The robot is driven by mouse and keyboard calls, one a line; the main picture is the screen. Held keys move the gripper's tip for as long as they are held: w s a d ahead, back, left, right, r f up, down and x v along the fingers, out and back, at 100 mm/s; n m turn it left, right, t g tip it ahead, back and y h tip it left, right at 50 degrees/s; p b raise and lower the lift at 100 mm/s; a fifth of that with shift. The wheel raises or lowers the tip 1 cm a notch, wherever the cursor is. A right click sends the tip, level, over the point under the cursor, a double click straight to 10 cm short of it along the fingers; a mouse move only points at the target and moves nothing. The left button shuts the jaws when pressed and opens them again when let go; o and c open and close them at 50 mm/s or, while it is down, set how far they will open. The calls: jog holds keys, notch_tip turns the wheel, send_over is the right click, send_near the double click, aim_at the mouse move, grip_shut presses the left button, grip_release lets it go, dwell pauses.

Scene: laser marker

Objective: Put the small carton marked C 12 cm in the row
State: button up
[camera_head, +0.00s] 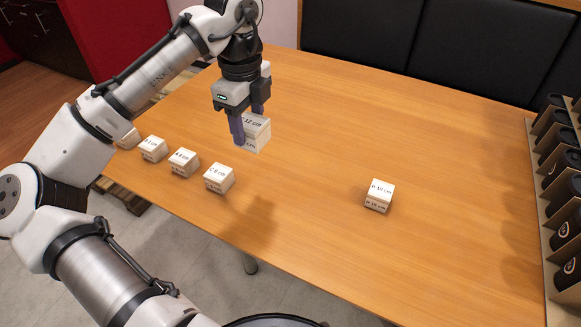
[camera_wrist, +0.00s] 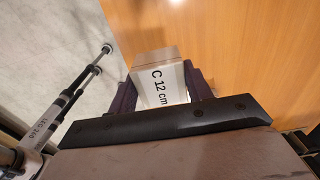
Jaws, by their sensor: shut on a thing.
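The small white carton marked C 12 cm (camera_head: 257,132) is between the fingers of my gripper (camera_head: 247,122), above the table. Its label faces up in the wrist view (camera_wrist: 160,88), where dark fingers press on both sides. My gripper is shut on it. A row of small white cartons stands along the table's near left edge: one at the far left (camera_head: 128,139), partly hidden by my arm, then one (camera_head: 152,150), one (camera_head: 184,163), and one that seems marked C 6 cm (camera_head: 219,178) at the right end. The held carton is behind and right of that end carton.
Another white carton, seemingly marked 10 cm (camera_head: 379,196), stands alone right of the row on the wooden table (camera_head: 330,120). The table between it and the row is clear. A rack with dark cups (camera_head: 562,190) stands at the right edge.

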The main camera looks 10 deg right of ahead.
notch_tip(320, 180, down, 20)
jog(key=shift+r+p, duration=0.15)
jog(key=shift+p, duration=0.2)
jog(key=o, duration=1)
notch_tip(320, 180, up, 12)
jog(key=shift+r+b, duration=0.1)
jog(key=shift+b, duration=0.3)
